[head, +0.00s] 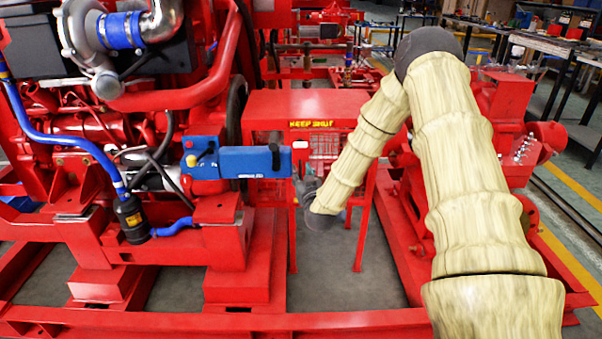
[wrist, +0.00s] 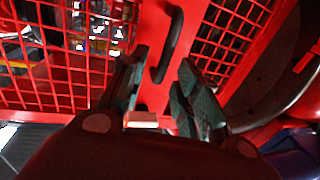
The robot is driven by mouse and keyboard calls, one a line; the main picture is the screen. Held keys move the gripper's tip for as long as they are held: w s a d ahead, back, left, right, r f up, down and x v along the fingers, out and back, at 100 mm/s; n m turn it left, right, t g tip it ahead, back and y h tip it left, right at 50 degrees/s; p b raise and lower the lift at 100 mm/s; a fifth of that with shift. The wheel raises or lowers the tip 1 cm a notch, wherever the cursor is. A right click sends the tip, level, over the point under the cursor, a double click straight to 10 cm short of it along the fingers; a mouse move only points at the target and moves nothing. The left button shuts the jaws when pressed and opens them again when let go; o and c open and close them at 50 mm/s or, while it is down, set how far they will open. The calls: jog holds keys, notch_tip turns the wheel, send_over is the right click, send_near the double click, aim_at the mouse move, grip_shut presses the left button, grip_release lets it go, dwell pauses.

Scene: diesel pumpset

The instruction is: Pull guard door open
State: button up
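The red guard (head: 300,104) stands mid-picture in the head view, with yellow "KEEP SHUT" lettering along its upper front edge. My arm covers part of its mesh front. In the wrist view, red mesh panels (wrist: 65,62) lie on both sides of a solid red strip. A black bar handle (wrist: 169,42) is fixed on that strip. My gripper (wrist: 161,60) is open, with its two teal fingers apart and the handle between and just beyond the tips. No contact with the handle shows.
A blue box-shaped part (head: 255,161) sticks out from the engine just left of my wrist. The red engine and its pipes fill the left. A red skid rail (head: 215,324) crosses the front. Grey floor (head: 362,280) shows below the guard. Benches stand at the far right.

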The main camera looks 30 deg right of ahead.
jog(key=shift+x, duration=1.2)
jog(key=shift+s, duration=0.1)
grip_shut()
